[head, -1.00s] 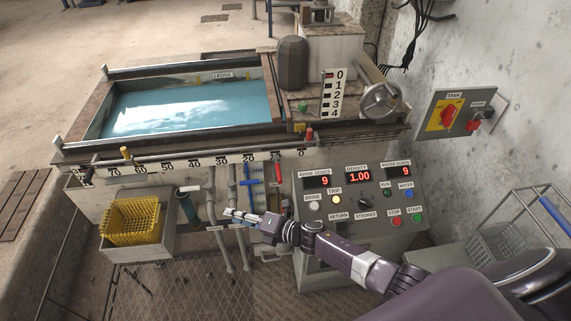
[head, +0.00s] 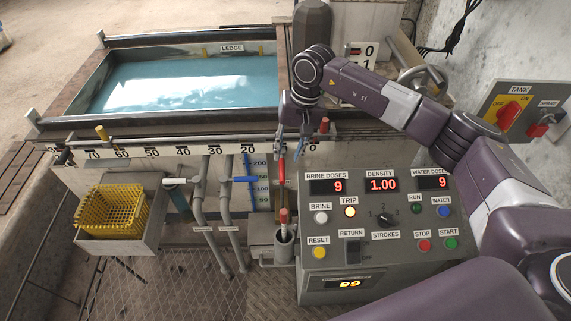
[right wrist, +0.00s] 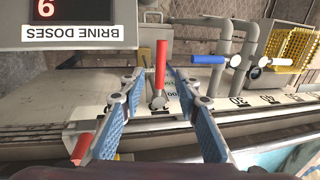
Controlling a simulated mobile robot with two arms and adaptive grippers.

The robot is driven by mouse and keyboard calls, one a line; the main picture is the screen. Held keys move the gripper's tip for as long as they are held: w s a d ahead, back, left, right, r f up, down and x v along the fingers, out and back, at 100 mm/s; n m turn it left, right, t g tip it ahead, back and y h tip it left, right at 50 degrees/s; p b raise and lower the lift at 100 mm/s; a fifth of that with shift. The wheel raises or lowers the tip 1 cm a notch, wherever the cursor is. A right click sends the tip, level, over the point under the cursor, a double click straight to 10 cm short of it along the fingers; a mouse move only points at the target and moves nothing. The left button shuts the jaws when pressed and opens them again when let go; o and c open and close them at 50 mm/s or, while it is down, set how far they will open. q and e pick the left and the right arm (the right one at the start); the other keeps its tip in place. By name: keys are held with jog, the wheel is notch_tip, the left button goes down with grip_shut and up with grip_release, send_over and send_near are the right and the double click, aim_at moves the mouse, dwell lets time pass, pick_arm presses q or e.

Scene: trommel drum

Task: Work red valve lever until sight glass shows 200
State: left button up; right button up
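The red valve lever (head: 282,168) hangs upright below the ruler on the tank front, left of the control panel. It also shows in the right wrist view (right wrist: 161,64). My right gripper (head: 291,143) is over the tank's front edge, close to the lever. In the right wrist view it is open, with its blue-padded fingers (right wrist: 152,82) on either side of the lever's line; contact is not clear. The sight glass (head: 260,186) has a scale with 200 near its top, partly behind the blue lever (head: 245,180). Its liquid level is too small to read. My left gripper is not in view.
The control panel (head: 385,247) shows brine doses 9, density 1.00, water doses 9. A red-topped handle (head: 284,218) stands in a cup below the lever. A red knob (head: 324,125) sits close right of my gripper. Grey pipes (head: 205,200) and a yellow basket (head: 112,210) are left.

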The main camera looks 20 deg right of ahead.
aim_at(283, 170)
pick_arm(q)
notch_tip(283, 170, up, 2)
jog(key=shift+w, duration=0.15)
pick_arm(e)
jog(key=f, duration=0.3)
jog(key=a+f, duration=0.1)
jog(key=f, duration=0.2)
jog(key=shift+w+a, duration=0.1)
jog(key=shift+w, duration=0.1)
jog(key=shift+c, duration=0.5)
jog(key=shift+r, duration=0.1)
grip_shut()
